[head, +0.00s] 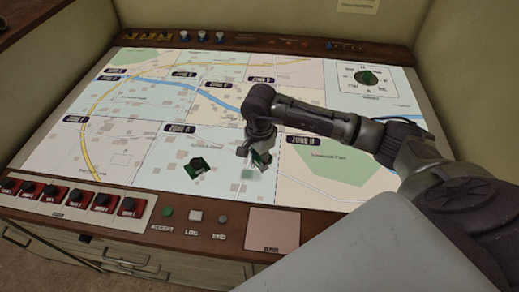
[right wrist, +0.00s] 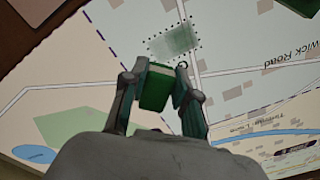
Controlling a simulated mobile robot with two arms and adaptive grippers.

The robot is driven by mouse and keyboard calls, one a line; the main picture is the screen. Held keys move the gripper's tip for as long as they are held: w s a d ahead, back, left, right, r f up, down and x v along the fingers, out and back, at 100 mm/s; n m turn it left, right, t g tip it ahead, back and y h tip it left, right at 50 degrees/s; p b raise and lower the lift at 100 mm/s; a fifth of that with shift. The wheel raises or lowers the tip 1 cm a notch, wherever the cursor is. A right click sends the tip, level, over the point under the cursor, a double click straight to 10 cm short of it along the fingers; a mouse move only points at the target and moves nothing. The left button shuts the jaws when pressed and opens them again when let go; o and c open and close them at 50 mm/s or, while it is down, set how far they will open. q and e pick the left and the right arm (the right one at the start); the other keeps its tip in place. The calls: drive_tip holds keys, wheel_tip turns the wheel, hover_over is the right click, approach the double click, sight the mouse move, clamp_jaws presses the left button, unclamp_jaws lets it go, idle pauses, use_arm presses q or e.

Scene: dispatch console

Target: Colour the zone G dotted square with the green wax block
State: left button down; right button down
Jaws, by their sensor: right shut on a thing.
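My right gripper (head: 259,158) reaches in from the right over the lower middle of the map. In the right wrist view the gripper (right wrist: 158,82) is shut on the green wax block (right wrist: 156,88), which sits between its two fingers. The dotted square (right wrist: 175,42) lies just beyond the fingertips, apart from the block in the picture, with a pale green tint inside its dots. In the head view the square (head: 247,174) is small and faint, beside the gripper. Whether the block touches the map is unclear. My left gripper is not in view.
A dark green object (head: 197,168) lies on the map left of the gripper. Red-based switches (head: 78,198) and buttons (head: 195,216) line the front edge. The map's left side is clear.

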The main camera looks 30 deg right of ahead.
drive_tip(key=shift+r, duration=0.6)
drive_tip(key=shift+s+d+r+p, duration=0.1)
drive_tip(key=shift+d+r+p, duration=0.1)
drive_tip(key=shift+r+p, duration=0.7)
drive_tip(key=shift+a+r, duration=0.15)
drive_tip(key=shift+r, duration=0.55)
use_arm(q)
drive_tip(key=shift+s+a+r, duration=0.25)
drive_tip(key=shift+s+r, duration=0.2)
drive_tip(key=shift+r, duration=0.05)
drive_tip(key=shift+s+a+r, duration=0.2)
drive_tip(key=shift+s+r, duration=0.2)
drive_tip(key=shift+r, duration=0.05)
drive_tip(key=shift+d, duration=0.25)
